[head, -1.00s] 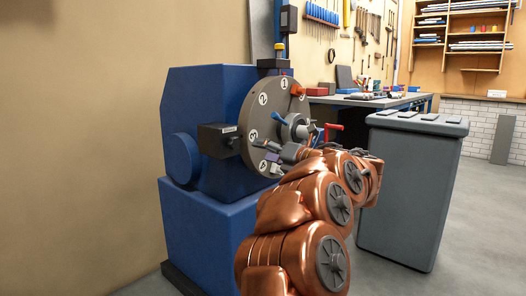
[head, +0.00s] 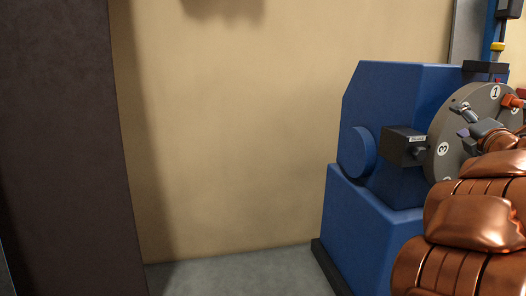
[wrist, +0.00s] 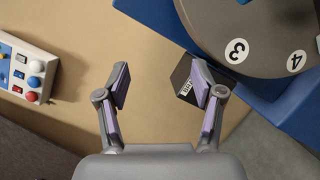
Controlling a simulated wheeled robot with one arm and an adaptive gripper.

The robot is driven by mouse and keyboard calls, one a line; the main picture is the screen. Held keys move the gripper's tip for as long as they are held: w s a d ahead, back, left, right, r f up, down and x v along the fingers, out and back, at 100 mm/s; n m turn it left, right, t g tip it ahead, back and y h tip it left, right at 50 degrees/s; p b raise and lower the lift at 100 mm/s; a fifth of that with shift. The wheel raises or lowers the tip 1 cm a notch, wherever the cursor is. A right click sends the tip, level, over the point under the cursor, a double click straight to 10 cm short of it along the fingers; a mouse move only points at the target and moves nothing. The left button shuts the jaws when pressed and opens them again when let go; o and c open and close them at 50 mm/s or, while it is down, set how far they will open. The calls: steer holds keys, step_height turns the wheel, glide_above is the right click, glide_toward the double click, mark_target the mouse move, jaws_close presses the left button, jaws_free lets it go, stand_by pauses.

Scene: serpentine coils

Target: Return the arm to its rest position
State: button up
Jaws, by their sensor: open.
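My copper-coloured arm (head: 470,222) shows at the right of the head view, bent in front of the blue machine. My gripper (wrist: 162,82) is open and empty in the wrist view, its two purple-padded fingers well apart. In the head view the gripper (head: 462,120) overlaps the machine's grey numbered disc (head: 446,155); I see no clear contact. The disc also shows in the wrist view (wrist: 265,30), upper right, with the numbers 3 and 4.
The blue machine (head: 385,105) stands against the tan wall. A black block (head: 404,145) sticks out beside the disc. A control box (wrist: 25,70) with coloured buttons is at the wrist view's left. A dark upright panel (head: 60,150) fills the head view's left. Floor (head: 240,275) between is clear.

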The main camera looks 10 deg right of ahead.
steer(key=s+a+r+m+g+h+p, duration=0.2)
steer(key=a+r+m+g+h+p, duration=0.55)
steer(key=m+p, duration=0.75)
steer(key=s+a+f+m+g+y+p, duration=0.3)
steer(key=s+a+y+p, duration=0.3)
steer(key=a, duration=0.4)
steer(key=s+a+f+m+g+y+p, duration=0.2)
steer(key=s+a+f+g+y+p, duration=0.15)
steer(key=a+p, duration=0.45)
steer(key=s+a+r+g+y+p, duration=0.1)
steer(key=s+a+g+y+p, duration=0.3)
steer(key=s+a, duration=1.4)
steer(key=a+g+p, duration=0.1)
steer(key=g+p, duration=0.1)
steer(key=p, duration=0.1)
steer(key=shift+r, duration=0.15)
steer(key=shift+a, duration=0.1)
